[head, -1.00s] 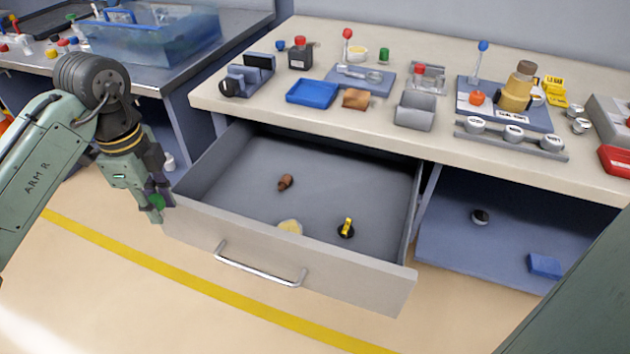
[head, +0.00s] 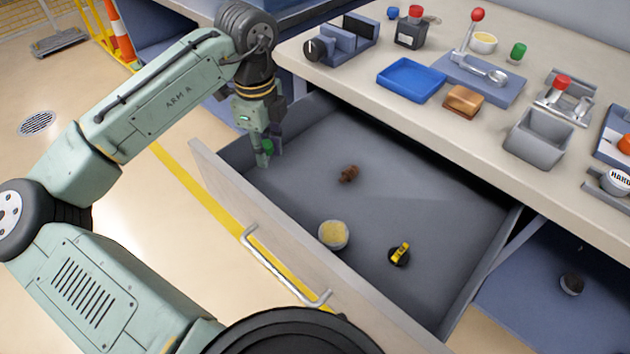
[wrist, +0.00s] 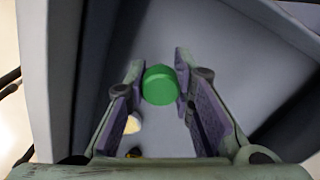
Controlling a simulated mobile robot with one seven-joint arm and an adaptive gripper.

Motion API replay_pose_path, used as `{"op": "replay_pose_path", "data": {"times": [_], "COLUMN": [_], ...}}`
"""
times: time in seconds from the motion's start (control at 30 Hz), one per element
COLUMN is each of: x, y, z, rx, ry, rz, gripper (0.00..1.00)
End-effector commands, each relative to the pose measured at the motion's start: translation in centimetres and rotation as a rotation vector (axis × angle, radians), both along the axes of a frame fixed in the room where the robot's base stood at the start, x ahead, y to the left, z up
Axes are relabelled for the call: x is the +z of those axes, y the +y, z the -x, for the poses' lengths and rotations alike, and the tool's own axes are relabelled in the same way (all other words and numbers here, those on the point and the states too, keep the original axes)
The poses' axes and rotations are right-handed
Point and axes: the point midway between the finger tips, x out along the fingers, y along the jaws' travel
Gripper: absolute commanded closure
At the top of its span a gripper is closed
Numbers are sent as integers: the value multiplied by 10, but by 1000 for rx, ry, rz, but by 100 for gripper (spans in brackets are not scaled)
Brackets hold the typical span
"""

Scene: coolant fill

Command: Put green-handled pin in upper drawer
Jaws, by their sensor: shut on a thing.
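The green-handled pin shows as a green round head (wrist: 160,85) between the fingers in the wrist view. In the head view a bit of its green (head: 267,147) shows at the fingertips; its shaft is hidden. My gripper (head: 266,155) is shut on it, pointing down over the left end of the open upper drawer (head: 300,215). I cannot tell whether the pin touches the drawer floor. In the drawer are a brown plug-like piece (head: 348,174), a round piece with a pale yellow top (head: 333,235) and a black knob with a yellow grip (head: 399,254).
The bench top (head: 400,115) lies behind the drawer, with a blue tray (head: 411,79), a grey bin (head: 539,136) and a lever fixture (head: 478,75). The drawer's front wall and handle (head: 275,265) face me. The drawer floor's middle is mostly clear.

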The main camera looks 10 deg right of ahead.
Motion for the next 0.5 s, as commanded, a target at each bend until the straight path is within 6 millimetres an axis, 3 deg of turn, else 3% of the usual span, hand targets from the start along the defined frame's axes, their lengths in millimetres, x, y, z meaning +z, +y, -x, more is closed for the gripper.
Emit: {"op": "replay_pose_path", "data": {"times": [0.3,0.5], "x": [-49,-69], "y": [0,0], "z": [1,1], "rx": [-1,0], "ry": [4,4], "rz": [-1,0], "gripper": [95,95]}}
